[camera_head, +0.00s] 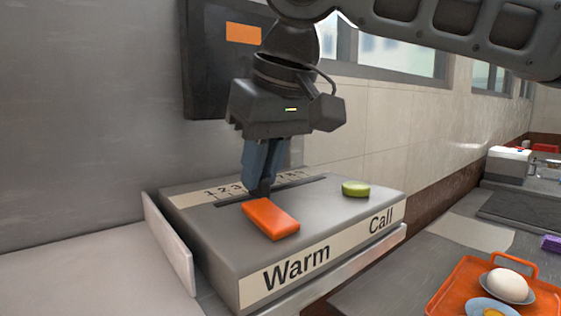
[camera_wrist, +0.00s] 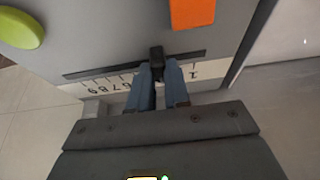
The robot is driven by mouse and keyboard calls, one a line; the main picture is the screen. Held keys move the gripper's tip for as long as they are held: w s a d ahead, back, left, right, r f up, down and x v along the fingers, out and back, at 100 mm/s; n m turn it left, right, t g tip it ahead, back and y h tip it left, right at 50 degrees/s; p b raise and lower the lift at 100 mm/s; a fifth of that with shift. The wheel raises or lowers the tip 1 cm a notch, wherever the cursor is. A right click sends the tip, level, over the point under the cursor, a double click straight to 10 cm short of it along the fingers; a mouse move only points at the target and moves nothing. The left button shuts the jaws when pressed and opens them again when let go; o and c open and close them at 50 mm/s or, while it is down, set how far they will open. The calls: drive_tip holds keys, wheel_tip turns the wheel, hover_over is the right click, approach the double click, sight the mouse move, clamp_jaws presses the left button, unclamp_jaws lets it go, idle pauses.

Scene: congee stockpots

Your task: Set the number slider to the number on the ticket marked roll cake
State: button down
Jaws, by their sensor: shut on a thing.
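The number slider is a dark knob (camera_wrist: 157,54) in a long slot on top of a grey box (camera_head: 225,240). My gripper (camera_head: 260,182) points down over the slot. Its blue fingers (camera_wrist: 158,78) are shut on the knob in the wrist view. A pale number scale (camera_wrist: 122,80) runs along the slot. In the head view 1, 2 and 3 show left of the fingers. The fingers cover the middle of the scale, so I cannot read the knob's exact number. I see no readable ticket marked roll cake.
An orange block (camera_head: 271,218) near "Warm" and a green round button (camera_head: 355,188) near "Call" sit on the box. A dark panel (camera_head: 210,75) with an orange patch is on the wall behind. An orange tray (camera_head: 463,277) with an egg (camera_head: 508,285) stands at right.

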drive_tip(key=c, duration=1.1)
unclamp_jaws()
drive_tip(key=shift+a, duration=0.1)
drive_tip(key=shift+r, duration=0.1)
drive_tip(key=v, duration=0.7)
drive_tip(key=shift+s+r+b, duration=0.25)
drive_tip(key=shift+b, duration=0.1)
